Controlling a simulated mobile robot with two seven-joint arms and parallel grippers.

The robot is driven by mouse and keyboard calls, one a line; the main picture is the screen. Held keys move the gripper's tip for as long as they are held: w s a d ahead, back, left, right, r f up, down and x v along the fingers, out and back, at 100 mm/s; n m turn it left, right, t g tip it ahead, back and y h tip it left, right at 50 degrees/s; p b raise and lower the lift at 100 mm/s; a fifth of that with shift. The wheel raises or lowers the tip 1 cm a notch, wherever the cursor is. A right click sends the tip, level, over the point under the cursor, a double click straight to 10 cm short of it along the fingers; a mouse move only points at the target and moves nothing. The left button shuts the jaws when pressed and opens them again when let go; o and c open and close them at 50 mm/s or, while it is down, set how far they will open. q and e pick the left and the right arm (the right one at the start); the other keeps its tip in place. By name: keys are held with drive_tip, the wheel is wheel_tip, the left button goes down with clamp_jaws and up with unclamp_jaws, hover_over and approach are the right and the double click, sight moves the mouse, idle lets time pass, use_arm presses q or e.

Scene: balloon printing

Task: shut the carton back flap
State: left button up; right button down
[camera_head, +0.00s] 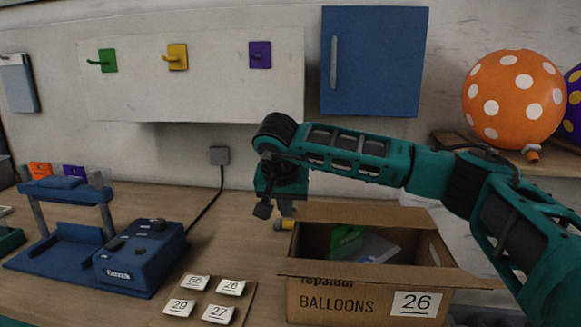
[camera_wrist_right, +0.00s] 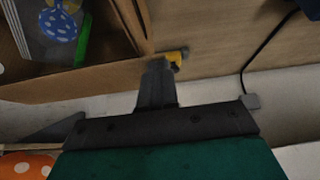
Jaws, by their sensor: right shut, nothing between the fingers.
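The brown carton (camera_head: 335,300) marked BALLOONS stands open on the table, with a 26 label on its front. Its back flap (camera_head: 365,214) shows along the far edge, folded open away from the opening. In the right wrist view the flap (camera_wrist_right: 75,80) appears as a brown strip beside the open carton. A green item (camera_head: 345,240) and a clear bag lie inside. My right gripper (camera_head: 280,212) is shut and empty, pointing down near the carton's back left corner; its fingers also show in the right wrist view (camera_wrist_right: 160,75). My left gripper is out of view.
A small yellow piece (camera_head: 286,224) shows at the right fingertips; whether it touches them I cannot tell. Number cards (camera_head: 205,300) and a blue machine (camera_head: 140,255) stand left of the carton. A dotted orange balloon (camera_head: 513,95) sits on the right shelf.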

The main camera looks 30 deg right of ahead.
drive_tip(key=shift+s+f, duration=0.1)
drive_tip(key=shift+f, duration=0.35)
drive_tip(key=shift+s+a+f, duration=0.1)
drive_tip(key=shift+f, duration=0.05)
idle(0.4)
